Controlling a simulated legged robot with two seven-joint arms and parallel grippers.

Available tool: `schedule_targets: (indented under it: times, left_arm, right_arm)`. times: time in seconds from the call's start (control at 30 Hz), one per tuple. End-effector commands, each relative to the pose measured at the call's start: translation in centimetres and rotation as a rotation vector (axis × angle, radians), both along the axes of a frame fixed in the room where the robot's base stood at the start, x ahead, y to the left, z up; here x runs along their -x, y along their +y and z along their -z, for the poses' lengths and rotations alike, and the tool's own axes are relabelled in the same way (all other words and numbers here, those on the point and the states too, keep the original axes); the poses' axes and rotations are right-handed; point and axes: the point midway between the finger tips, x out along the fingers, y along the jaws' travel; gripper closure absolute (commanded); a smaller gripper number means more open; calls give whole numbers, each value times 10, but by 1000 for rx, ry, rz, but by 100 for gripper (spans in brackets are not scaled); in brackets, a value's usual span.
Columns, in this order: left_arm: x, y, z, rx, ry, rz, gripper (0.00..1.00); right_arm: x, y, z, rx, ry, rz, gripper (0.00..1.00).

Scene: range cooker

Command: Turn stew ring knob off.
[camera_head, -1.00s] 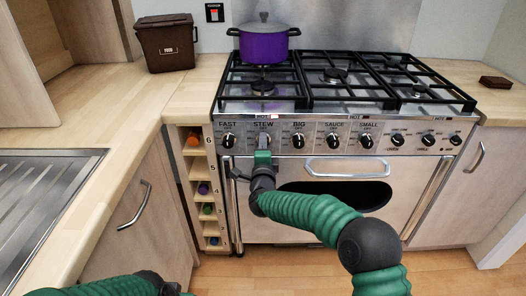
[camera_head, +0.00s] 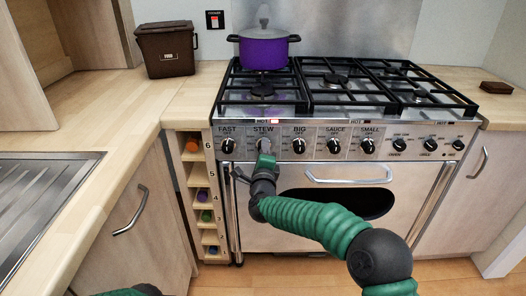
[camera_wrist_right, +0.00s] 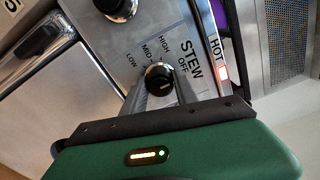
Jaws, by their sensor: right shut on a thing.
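The stew ring knob (camera_wrist_right: 159,82) is black with a light pointer mark, on the steel panel beside the labels STEW, OFF, HIGH, MID and LOW in the right wrist view. My right gripper (camera_wrist_right: 160,88) has its two grey fingers on either side of the knob, shut on it. In the head view the right gripper (camera_head: 264,146) covers most of the knob below the STEW label. Its green arm comes in from the lower right. Only a piece of my left arm shows at the bottom left of the head view; its gripper is out of frame.
A purple lidded pot (camera_head: 263,51) stands on the back left burner. Other black knobs, such as the BIG knob (camera_head: 299,147), line the panel. The oven handle (camera_head: 348,176) juts out below. A red light (camera_wrist_right: 222,71) shows beside HOT. A brown bin (camera_head: 167,49) stands on the left counter.

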Motion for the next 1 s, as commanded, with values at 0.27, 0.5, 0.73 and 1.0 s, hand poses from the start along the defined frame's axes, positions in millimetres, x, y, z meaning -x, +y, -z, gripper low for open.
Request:
schedule_targets:
  times: [0.27, 0.5, 0.73, 1.0]
  left_arm:
    - [0, 0, 1, 0, 0, 0, 64]
    - [0, 0, -1, 0, 0, 0, 64]
    - [0, 0, -13, 0, 0, 0, 64]
    - [0, 0, -30, 0, 0, 0, 64]
  right_arm:
    - [1, 1, 6, 1, 11, -3, 44]
    - [4, 1, 3, 2, 7, -2, 44]
    - [47, 1, -1, 5, 7, -4, 44]
    - [125, 1, 1, 4, 9, -4, 44]
